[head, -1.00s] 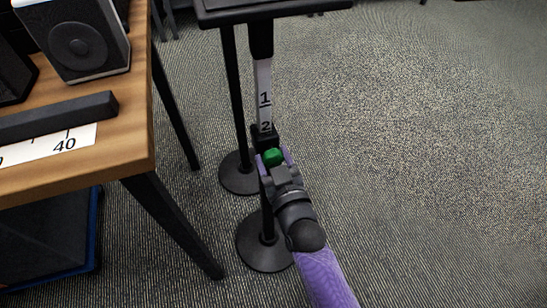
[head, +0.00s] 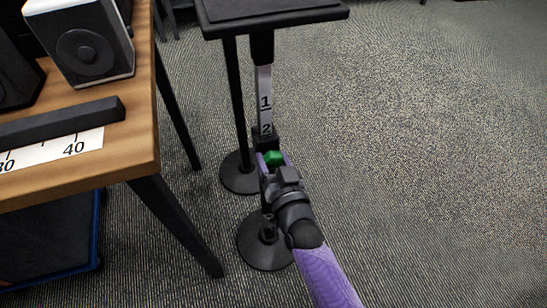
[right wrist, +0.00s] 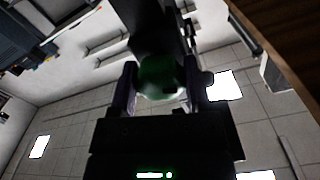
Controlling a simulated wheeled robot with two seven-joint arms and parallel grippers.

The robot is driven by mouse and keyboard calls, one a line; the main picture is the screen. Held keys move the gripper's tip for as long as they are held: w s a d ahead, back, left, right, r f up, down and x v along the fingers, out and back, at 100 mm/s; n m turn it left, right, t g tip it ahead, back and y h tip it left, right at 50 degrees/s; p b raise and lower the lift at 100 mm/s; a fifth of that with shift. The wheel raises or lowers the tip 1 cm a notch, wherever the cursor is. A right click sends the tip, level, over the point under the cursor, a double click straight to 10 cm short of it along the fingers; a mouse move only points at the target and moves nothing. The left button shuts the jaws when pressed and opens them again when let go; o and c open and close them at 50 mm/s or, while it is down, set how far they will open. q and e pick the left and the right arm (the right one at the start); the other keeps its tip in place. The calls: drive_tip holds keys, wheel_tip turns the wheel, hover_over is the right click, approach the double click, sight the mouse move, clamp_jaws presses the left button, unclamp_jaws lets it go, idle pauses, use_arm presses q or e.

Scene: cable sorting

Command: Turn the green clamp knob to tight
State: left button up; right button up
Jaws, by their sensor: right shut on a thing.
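The green clamp knob (head: 273,157) sits on the black clamp of a floor stand, just below the numbered scale (head: 264,100) with marks 1 and 2. My right gripper (head: 275,163) is shut on the knob, its purple fingers on either side of it. In the right wrist view the green knob (right wrist: 160,75) lies dark and blurred between the two fingers (right wrist: 158,84). The knob's markings cannot be made out. My left gripper is not in view.
A black platform (head: 270,14) tops the stand, with round bases (head: 263,250) on the carpet. A wooden table (head: 130,153) at the left carries speakers (head: 92,52), a dark bar (head: 60,122) and a ruler strip (head: 55,149). The carpet to the right is clear.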

drive_tip(key=shift+m, duration=0.9)
drive_tip(key=m, duration=0.3)
drive_tip(key=shift+m, duration=0.4)
drive_tip(key=m, duration=0.2)
drive_tip(key=shift+m, duration=0.4)
drive_tip(key=m, duration=0.4)
drive_tip(key=shift+m, duration=1)
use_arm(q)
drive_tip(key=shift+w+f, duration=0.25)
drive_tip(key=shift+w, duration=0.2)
use_arm(e)
drive_tip(key=shift+m, duration=0.3)
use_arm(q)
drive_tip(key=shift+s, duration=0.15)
use_arm(e)
drive_tip(key=o, duration=1)
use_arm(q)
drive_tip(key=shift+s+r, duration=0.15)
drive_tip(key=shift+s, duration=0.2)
use_arm(e)
drive_tip(key=shift+o, duration=1.4)
